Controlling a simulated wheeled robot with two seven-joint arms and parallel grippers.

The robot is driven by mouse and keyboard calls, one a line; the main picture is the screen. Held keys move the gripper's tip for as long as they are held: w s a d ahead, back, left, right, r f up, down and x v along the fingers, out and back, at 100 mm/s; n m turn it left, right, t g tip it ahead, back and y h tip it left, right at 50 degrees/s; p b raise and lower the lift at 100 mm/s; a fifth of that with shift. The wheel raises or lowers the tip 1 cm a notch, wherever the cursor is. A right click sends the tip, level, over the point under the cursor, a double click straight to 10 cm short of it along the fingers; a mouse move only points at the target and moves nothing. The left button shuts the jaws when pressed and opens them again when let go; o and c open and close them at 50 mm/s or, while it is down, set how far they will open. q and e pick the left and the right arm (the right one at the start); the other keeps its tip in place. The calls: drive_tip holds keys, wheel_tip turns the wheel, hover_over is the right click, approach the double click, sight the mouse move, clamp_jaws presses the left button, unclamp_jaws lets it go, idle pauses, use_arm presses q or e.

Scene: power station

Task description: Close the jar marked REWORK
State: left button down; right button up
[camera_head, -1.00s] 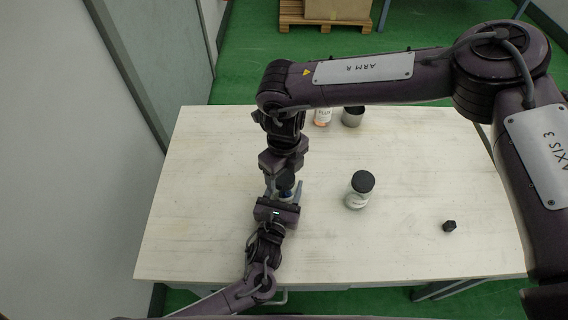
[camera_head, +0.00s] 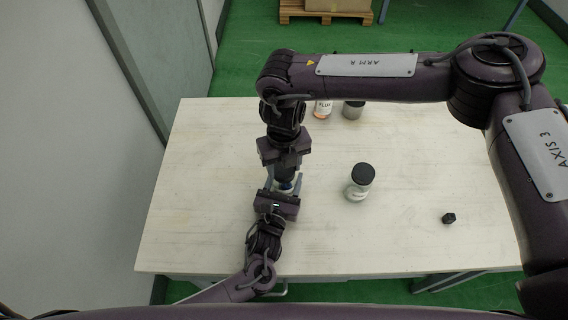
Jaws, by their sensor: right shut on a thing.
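A jar (camera_head: 286,187) with a bluish upper part stands at the left-middle of the table, mostly hidden between my two grippers; its marking cannot be read. My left gripper (camera_head: 284,184) reaches in from the front with a finger on each side of this jar, shut on it. My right gripper (camera_head: 285,174) points down from above, shut on a black lid (camera_head: 285,173) at the jar's top. Whether the lid is seated cannot be seen.
A jar labelled FLUX (camera_head: 323,110) and a grey metal container (camera_head: 353,110) stand at the back of the pale table (camera_head: 210,220), below my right arm. A small black knob-like part (camera_head: 448,218) lies at the right. The table's front middle is clear.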

drive_tip(key=m, duration=1.4)
drive_tip(key=shift+m, duration=0.4)
drive_tip(key=m, duration=0.4)
drive_tip(key=o, duration=1.2)
drive_tip(key=shift+c, duration=0.2)
wheel_tip(320, 180, up, 12)
